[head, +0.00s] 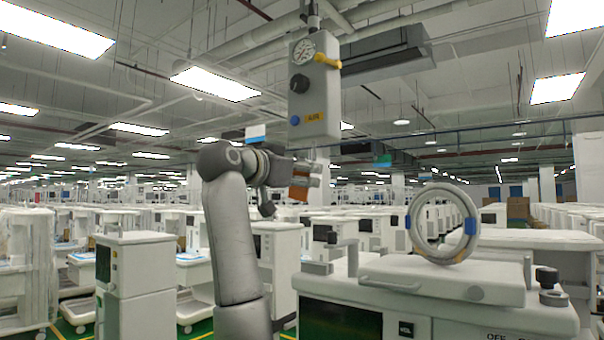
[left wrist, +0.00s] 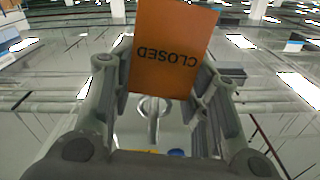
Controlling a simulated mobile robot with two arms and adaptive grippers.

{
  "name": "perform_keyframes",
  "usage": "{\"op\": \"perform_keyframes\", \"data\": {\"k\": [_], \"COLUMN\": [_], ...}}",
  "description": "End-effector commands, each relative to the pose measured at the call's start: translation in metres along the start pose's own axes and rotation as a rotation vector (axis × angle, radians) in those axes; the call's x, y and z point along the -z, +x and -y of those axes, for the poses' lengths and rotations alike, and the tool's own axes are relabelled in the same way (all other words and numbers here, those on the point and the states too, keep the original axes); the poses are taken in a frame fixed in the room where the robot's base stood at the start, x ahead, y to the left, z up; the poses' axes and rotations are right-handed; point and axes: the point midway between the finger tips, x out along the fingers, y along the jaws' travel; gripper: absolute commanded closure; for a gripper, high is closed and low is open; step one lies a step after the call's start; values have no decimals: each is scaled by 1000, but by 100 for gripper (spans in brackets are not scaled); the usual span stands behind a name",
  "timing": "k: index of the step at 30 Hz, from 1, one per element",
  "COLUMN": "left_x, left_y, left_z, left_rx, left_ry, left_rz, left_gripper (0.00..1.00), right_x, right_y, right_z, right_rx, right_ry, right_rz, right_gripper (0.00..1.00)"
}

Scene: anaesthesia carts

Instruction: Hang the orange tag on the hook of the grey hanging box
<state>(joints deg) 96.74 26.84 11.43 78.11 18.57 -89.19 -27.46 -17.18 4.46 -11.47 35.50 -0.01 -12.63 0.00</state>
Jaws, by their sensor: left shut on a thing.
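The grey hanging box (head: 314,100) hangs from the ceiling at top centre of the head view, with a gauge, a black knob and a yellow lever. My left gripper (head: 306,178) is below it, shut on the orange tag (head: 299,189). In the left wrist view the tag (left wrist: 170,50) reads CLOSED upside down and sits between the two fingers (left wrist: 162,85). A pale curved hook (left wrist: 152,108) shows beyond the tag's edge, apart from it in the picture. The hook cannot be made out in the head view. My right gripper is not in view.
A white cart (head: 440,300) stands at front right, with a coiled grey hose (head: 413,225) upright on its top. Another white cart (head: 138,285) stands at left. Rows of carts fill the room behind. The air around the hanging box looks free.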

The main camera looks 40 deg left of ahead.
Motion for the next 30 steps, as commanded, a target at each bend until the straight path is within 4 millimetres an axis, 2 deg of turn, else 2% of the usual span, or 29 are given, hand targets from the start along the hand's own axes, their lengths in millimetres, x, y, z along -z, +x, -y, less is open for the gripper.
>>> {"op": "perform_keyframes", "data": {"k": [5, 6, 11, 23, 26, 30], "left_x": [-2, -2, -1, 0, 0, 0], "left_y": [1, 1, 0, -3, -13, -37], "left_z": [0, 0, 0, 0, 1, 1], "left_rx": [0, 0, 0, 0, 1, 4], "left_ry": [-1, -1, -1, 0, -1, 1], "left_rz": [5, 5, 4, 1, -1, -2], "left_gripper": [82, 54, 33, 33, 33, 33], "right_x": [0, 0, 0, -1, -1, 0], "right_y": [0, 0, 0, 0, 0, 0], "right_z": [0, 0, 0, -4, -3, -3], "right_rx": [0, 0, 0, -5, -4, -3], "right_ry": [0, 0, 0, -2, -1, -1], "right_rz": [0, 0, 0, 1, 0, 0], "right_gripper": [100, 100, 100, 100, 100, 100]}}
